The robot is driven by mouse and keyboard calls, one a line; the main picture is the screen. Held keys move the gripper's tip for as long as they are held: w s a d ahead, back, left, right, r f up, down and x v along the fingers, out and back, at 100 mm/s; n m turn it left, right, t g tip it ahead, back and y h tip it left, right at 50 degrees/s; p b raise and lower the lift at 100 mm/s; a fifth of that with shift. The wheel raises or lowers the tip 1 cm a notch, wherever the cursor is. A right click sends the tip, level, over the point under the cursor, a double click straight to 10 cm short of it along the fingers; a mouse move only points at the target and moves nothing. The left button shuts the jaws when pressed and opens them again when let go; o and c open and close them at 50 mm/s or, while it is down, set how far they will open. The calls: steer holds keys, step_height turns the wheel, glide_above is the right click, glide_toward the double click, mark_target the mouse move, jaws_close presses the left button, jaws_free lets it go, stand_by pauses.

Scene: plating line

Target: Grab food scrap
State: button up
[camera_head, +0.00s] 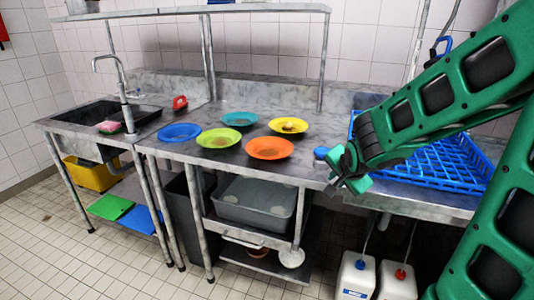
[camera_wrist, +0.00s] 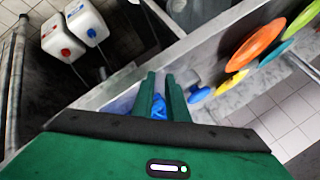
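On the counter, a yellow plate (camera_head: 303,122) carries a small brownish patch (camera_head: 289,127), possibly a food scrap. An orange plate (camera_head: 269,147) and a green plate (camera_head: 206,138) have duller brownish centres. A teal plate (camera_head: 240,119) and a blue plate (camera_head: 179,132) stand beside them. My gripper (camera_head: 344,173) is at the counter's front edge, right of the plates and apart from them. In the wrist view its two fingers (camera_wrist: 161,100) are parted. Blue shows between them; I cannot tell what it belongs to. The orange plate (camera_wrist: 257,45) shows there at right.
A blue rack (camera_head: 430,160) lies right of the plates, partly behind my arm. A small blue item (camera_head: 321,153) lies near the gripper. A sink (camera_head: 90,113) is at left. Shelf posts rise behind the plates. Two white jugs (camera_head: 356,277) stand below.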

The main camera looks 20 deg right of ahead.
steer(key=w+a+m+t+y, duration=0.1)
steer(key=w+a+m+t, duration=0.15)
steer(key=w+a, duration=0.35)
steer(key=m+t+y, duration=0.2)
steer(key=t, duration=0.1)
glide_toward(279, 166)
steer(key=w, duration=0.1)
steer(key=w+r, duration=0.1)
steer(key=w, duration=0.1)
steer(key=shift+w+a+r+n, duration=0.2)
steer(key=shift+a+r+n, duration=0.05)
steer(key=shift+a+r, duration=0.1)
steer(key=shift+d+x, duration=0.25)
steer(key=shift+x, duration=1.35)
steer(key=shift+d+x, duration=0.2)
steer(key=shift+x, duration=1.4)
jaws_close()
